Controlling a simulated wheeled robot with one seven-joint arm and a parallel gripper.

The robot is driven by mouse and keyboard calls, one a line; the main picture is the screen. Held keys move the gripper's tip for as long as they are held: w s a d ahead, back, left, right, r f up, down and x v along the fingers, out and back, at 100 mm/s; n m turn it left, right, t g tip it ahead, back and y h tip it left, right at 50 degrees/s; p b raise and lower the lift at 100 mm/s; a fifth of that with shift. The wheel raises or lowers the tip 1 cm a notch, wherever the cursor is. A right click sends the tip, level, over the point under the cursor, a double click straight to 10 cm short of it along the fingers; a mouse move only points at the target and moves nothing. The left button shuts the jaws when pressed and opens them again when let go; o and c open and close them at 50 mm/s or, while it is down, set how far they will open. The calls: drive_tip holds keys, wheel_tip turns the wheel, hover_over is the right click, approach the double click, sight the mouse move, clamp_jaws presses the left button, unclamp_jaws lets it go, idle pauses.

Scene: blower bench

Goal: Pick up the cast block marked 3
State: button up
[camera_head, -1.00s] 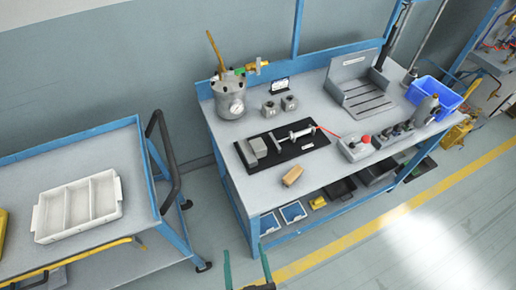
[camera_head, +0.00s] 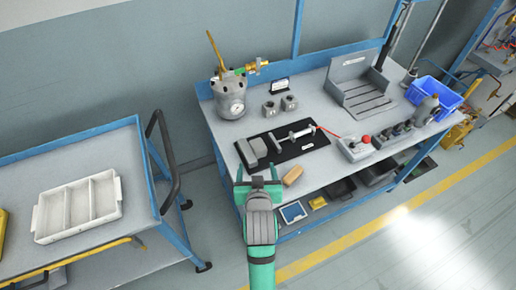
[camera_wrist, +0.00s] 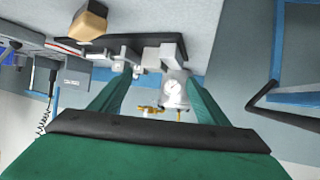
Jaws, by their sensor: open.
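Two small grey blocks with round holes on top stand side by side at the back of the bench, right of the pressure pot. They are the left block (camera_head: 270,109) and the right block (camera_head: 290,102). I cannot read a number on either, so I cannot tell which is marked 3. My gripper (camera_head: 258,176) is open and empty at the bench's front left edge, apart from the blocks and nearer the camera. In the wrist view its green fingers reach toward the bench, with the pot between and beyond them.
The bench (camera_head: 225,133) holds the gauged pot (camera_head: 231,98), a black fixture plate (camera_head: 290,151), a tan block (camera_head: 293,175), a switch box (camera_head: 354,149) and a blue bin (camera_head: 433,96). A cart at left carries a white tray (camera_head: 46,222).

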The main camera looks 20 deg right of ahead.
sight(258, 145)
drive_tip(key=x, duration=0.4)
drive_tip(key=d+r+x, duration=0.1)
drive_tip(key=x, duration=0.2)
drive_tip(key=r+x, duration=0.1)
drive_tip(key=x, duration=0.3)
drive_tip(key=shift+w+d+f, duration=0.1)
drive_tip(key=shift+w+d, duration=0.15)
drive_tip(key=shift+w, duration=0.4)
drive_tip(key=shift+c, duration=0.6)
drive_tip(key=c, duration=1.3)
drive_tip(key=shift+a, duration=0.1)
drive_tip(key=shift+c, duration=0.8)
